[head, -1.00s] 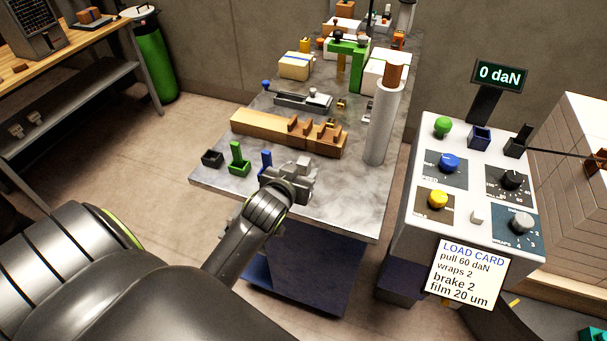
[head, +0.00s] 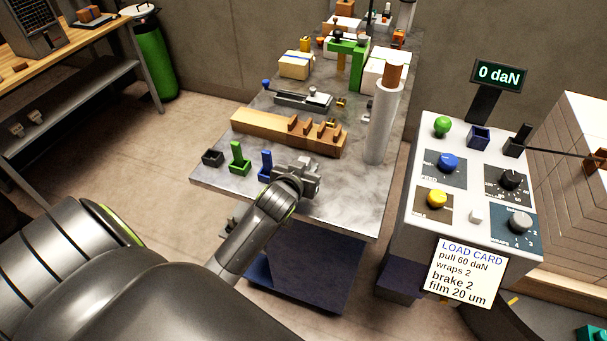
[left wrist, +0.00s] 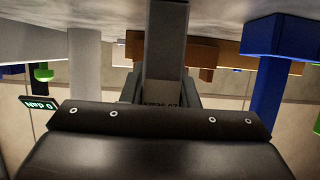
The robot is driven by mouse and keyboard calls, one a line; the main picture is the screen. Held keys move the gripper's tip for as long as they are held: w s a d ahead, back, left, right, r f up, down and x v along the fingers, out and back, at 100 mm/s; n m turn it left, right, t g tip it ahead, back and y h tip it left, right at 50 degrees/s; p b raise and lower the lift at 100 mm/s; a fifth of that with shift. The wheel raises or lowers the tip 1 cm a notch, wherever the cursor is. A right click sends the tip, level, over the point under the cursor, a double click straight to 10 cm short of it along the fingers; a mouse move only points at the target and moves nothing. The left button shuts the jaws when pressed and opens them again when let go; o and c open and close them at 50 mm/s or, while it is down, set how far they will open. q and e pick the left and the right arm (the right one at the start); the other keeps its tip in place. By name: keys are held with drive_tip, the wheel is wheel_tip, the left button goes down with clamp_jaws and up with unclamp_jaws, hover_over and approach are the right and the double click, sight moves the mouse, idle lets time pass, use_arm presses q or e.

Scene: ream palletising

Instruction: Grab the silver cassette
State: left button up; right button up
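My left gripper (head: 306,178) reaches over the near edge of the grey table (head: 345,210), right beside the blue holder with its upright blue piece (head: 266,163). In the left wrist view, which looks upside down, a grey upright piece with small lettering (left wrist: 165,50) stands between the left gripper's fingers (left wrist: 165,88). It looks like the silver cassette. In the head view the gripper covers it, and I cannot tell whether the fingers touch it. The blue piece also shows in the left wrist view (left wrist: 268,85). My right gripper is not in view.
A green upright piece (head: 237,155) and a small black box (head: 212,158) stand left of the blue one. Behind are a wooden block (head: 265,128) and a white cylinder (head: 380,125). A control console (head: 470,190) stands to the right, its display reading 0 daN.

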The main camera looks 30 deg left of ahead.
use_arm(q)
clamp_jaws()
drive_tip(key=shift+r, duration=0.1)
